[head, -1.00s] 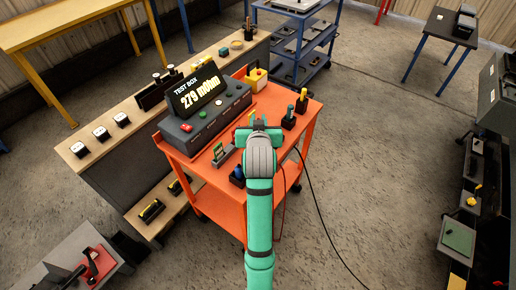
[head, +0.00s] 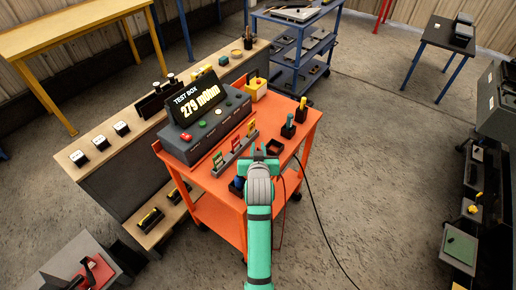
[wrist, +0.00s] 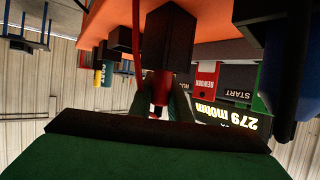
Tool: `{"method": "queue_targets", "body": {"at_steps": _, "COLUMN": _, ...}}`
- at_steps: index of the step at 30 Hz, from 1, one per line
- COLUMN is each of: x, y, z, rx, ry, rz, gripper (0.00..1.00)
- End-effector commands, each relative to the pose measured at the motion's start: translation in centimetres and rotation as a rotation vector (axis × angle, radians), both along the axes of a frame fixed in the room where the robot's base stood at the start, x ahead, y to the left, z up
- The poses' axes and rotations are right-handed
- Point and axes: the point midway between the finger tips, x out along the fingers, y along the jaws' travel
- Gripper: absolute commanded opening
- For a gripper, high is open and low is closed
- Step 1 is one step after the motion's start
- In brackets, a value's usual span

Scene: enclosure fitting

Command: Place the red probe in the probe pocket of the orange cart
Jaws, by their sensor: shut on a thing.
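My gripper (head: 262,157) is over the right front part of the orange cart's top (head: 205,178). In the wrist view it is shut on the red probe (wrist: 160,88), which has a red cable (wrist: 136,58). In the head view the probe is hidden by my gripper. A small dark open pocket (head: 275,146) is on the cart top just behind and right of my gripper. In the upside-down wrist view a dark block (wrist: 168,32) stands close to the probe; I cannot tell whether they touch.
The test box (head: 205,120) reads 279 mOhm. A rack of coloured cards (head: 235,152) stands before it. Teal-handled (head: 289,126) and yellow-handled (head: 301,110) tools stand in holders at the right. A blue item (head: 237,185) is left of my gripper. A yellow box (head: 256,90) is behind.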

Motion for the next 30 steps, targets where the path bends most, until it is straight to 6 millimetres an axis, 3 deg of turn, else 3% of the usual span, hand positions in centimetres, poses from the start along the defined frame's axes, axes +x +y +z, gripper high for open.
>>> {"method": "queue_targets", "body": {"at_steps": 5, "x": 0.0, "y": 0.0, "z": -0.1, "rx": 0.0, "ry": 0.0, "rz": 0.0, "gripper": 0.0}}
{"method": "queue_targets", "body": {"at_steps": 6, "x": 0.0, "y": 0.0, "z": -0.1, "rx": 0.0, "ry": 0.0, "rz": 0.0, "gripper": 0.21}}
{"method": "queue_targets", "body": {"at_steps": 8, "x": 0.0, "y": 0.0, "z": -0.1, "rx": 0.0, "ry": 0.0, "rz": 0.0, "gripper": 0.35}}
{"method": "queue_targets", "body": {"at_steps": 20, "x": -0.4, "y": 0.0, "z": 0.2, "rx": 0.0, "ry": 0.0, "rz": 0.0, "gripper": 0.35}}
{"method": "queue_targets", "body": {"at_steps": 30, "x": -5.9, "y": 0.0, "z": 2.5, "rx": 0.0, "ry": -0.001, "rz": 0.0, "gripper": 0.35}}
